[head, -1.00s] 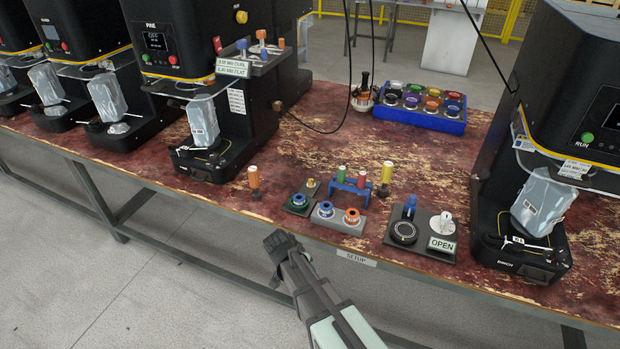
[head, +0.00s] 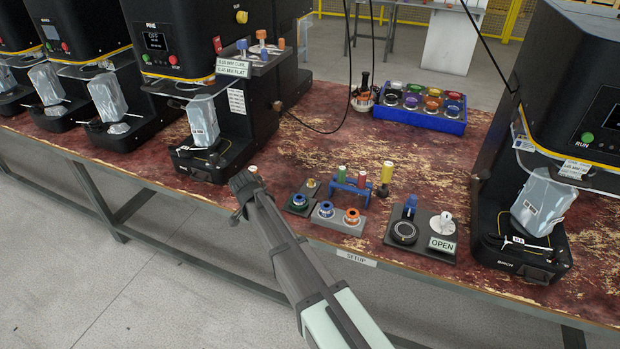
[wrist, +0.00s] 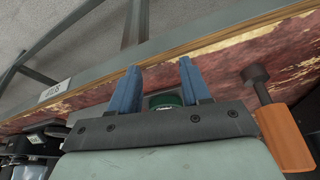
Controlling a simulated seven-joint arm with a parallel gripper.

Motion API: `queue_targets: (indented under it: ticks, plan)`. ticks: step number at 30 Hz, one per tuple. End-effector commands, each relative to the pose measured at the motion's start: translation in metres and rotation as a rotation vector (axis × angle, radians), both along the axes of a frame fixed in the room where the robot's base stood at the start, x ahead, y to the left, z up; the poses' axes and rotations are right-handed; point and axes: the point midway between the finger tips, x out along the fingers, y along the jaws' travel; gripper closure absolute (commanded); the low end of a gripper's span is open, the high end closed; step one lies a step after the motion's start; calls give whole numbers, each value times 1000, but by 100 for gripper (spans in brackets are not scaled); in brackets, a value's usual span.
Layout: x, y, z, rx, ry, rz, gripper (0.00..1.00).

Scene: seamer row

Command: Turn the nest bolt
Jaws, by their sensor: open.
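The nest bolt is not clearly marked. At the setup place, a dark plate carries a black round nest (head: 404,232), a blue upright piece (head: 410,205) and a white knob (head: 441,223) beside an OPEN label (head: 442,244); I cannot tell which piece is the bolt. My gripper (head: 238,195) is at the table's front edge, well left of that plate and apart from it. In the wrist view its two blue fingers (wrist: 160,88) stand apart. A green round part (wrist: 165,100) shows beyond the gap, partly hidden by the gripper body.
An orange-handled tool (wrist: 285,138) stands close beside my gripper, mostly hidden by it in the head view. Small blocks with rings (head: 325,210) and a blue rack (head: 350,186) lie between gripper and plate. A seamer (head: 535,245) stands right.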

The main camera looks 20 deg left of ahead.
Motion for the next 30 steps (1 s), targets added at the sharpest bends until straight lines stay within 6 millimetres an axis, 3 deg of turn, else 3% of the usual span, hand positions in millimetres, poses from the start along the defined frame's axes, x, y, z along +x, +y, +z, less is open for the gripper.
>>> queue_targets:
  ticks: [7, 12, 15, 18, 22, 30]
  plan:
    - [100, -1, 48, 78, 112, -218, 53]
    - [171, -17, 93, 141, 207, -373, 53]
    - [200, -28, 115, 166, 247, -436, 53]
    - [218, -36, 130, 185, 275, -474, 53]
    - [228, -42, 138, 195, 294, -498, 53]
    - [227, -44, 113, 196, 297, -501, 53]
